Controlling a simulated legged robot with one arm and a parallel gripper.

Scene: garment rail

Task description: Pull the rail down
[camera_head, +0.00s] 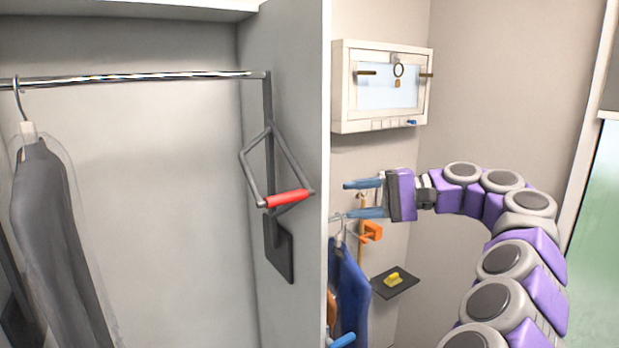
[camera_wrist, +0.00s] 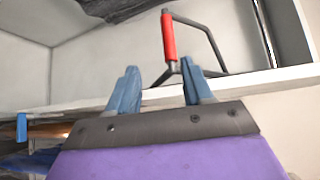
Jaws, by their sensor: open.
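The chrome rail (camera_head: 150,77) runs across the top of the open wardrobe, joined at its right end to a dark upright arm. A grey bent pull handle with a red grip (camera_head: 288,198) hangs from that arm by the right wardrobe wall. My gripper (camera_head: 355,199) is open and empty, to the right of the red grip and outside the wardrobe panel, its blue fingers pointing left. In the wrist view the red grip (camera_wrist: 168,37) shows beyond and above the open fingers (camera_wrist: 160,80), apart from them.
The wardrobe's right panel (camera_head: 308,110) has its front edge between my gripper and the handle. A dark garment (camera_head: 50,210) hangs on the rail at left. A white wall cabinet (camera_head: 382,125), blue garment (camera_head: 350,290) and small dark shelf (camera_head: 405,284) are around my arm.

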